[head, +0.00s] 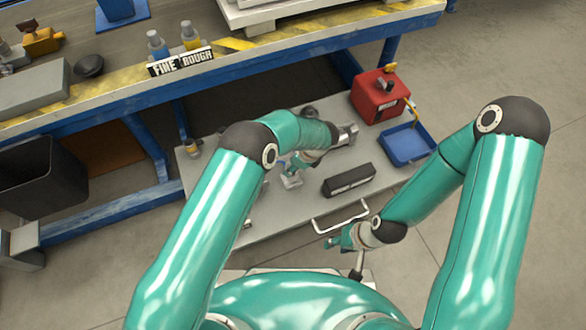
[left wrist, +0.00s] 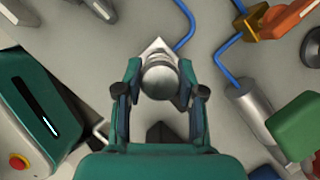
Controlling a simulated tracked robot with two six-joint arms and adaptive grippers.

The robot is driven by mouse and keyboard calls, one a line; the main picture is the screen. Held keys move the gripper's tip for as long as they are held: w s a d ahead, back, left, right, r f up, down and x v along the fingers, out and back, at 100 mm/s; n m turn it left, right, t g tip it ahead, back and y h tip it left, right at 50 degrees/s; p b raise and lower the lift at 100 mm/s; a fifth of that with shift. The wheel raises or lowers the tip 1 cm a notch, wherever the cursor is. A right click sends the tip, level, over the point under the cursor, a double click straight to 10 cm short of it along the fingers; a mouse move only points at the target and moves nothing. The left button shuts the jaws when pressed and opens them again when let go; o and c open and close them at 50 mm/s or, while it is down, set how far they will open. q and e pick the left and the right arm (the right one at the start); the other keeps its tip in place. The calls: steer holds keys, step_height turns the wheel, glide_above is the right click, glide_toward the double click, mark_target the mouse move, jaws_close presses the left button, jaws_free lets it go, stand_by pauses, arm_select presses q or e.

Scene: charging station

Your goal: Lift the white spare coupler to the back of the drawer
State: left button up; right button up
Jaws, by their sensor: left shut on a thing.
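The drawer (head: 225,225) is pulled out below the bench, its light handle (head: 340,218) at the front. My left gripper (head: 291,168) is low over the drawer's middle. In the left wrist view, my left gripper (left wrist: 160,88) has its fingers on both sides of a round, pale metallic piece with a white square plate (left wrist: 155,47), apparently the white spare coupler (left wrist: 160,76). In the head view a small white part (head: 291,182) shows just below that gripper; whether it touches the drawer is unclear. My right gripper (head: 337,241) is near the handle, its fingers too small to judge.
A black box (head: 349,180) lies right of my left gripper. A red box (head: 380,97) and a blue tray (head: 407,144) are at the right. A small bottle (head: 191,147) stands at the drawer's left. The bench edge (head: 240,47) overhangs the back.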

arm_select(q)
jaws_close()
steer(key=shift+r, duration=0.1)
